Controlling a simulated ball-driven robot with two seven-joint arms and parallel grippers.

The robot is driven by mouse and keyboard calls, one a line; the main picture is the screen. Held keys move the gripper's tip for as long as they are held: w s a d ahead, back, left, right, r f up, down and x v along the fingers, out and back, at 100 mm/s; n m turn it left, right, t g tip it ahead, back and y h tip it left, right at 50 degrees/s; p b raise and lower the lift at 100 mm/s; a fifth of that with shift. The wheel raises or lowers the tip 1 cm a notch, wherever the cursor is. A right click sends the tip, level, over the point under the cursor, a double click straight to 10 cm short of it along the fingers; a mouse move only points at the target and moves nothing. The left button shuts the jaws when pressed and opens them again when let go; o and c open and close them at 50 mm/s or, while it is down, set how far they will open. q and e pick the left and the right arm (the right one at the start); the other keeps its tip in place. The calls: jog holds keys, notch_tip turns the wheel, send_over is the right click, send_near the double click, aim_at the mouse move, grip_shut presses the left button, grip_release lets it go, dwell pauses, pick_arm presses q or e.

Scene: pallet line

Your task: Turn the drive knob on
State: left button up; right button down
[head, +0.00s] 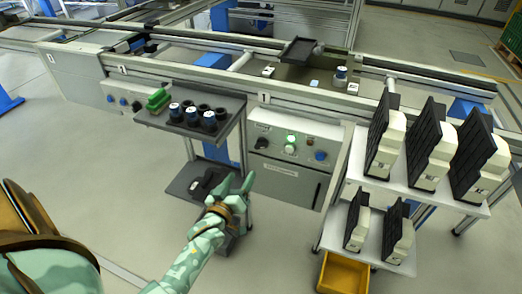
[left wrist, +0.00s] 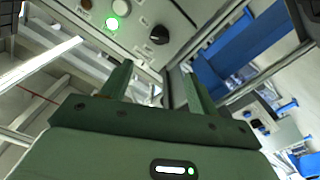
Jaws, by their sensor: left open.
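The control panel (head: 300,146) is on the front of the line in the head view. It carries a black rotary knob (head: 262,143), a lit green button (head: 290,138) and a blue knob (head: 320,155). Its labels are too small to read. In the left wrist view the black knob (left wrist: 159,35) and the green light (left wrist: 111,24) are beyond the fingertips. My left gripper (head: 236,187) is open and empty, below and in front of the panel in the head view, apart from the knob. The knob's pointer direction cannot be told. My right gripper is not in view.
A grey shelf (head: 235,106) with several dark cups and a green item juts out left of the panel. A white rack (head: 410,192) with several black-faced units stands at right, above a yellow bin (head: 343,272). A lower shelf (head: 181,184) is behind my gripper.

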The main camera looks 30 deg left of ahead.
aim_at(259, 146)
pick_arm(q)
jog(key=b+x, duration=0.4)
jog(key=x, duration=0.9)
jog(key=shift+w+d+f+b, duration=0.15)
jog(key=shift+w+b, duration=0.05)
jog(key=shift+b, duration=0.1)
jog(key=shift+w, duration=0.6)
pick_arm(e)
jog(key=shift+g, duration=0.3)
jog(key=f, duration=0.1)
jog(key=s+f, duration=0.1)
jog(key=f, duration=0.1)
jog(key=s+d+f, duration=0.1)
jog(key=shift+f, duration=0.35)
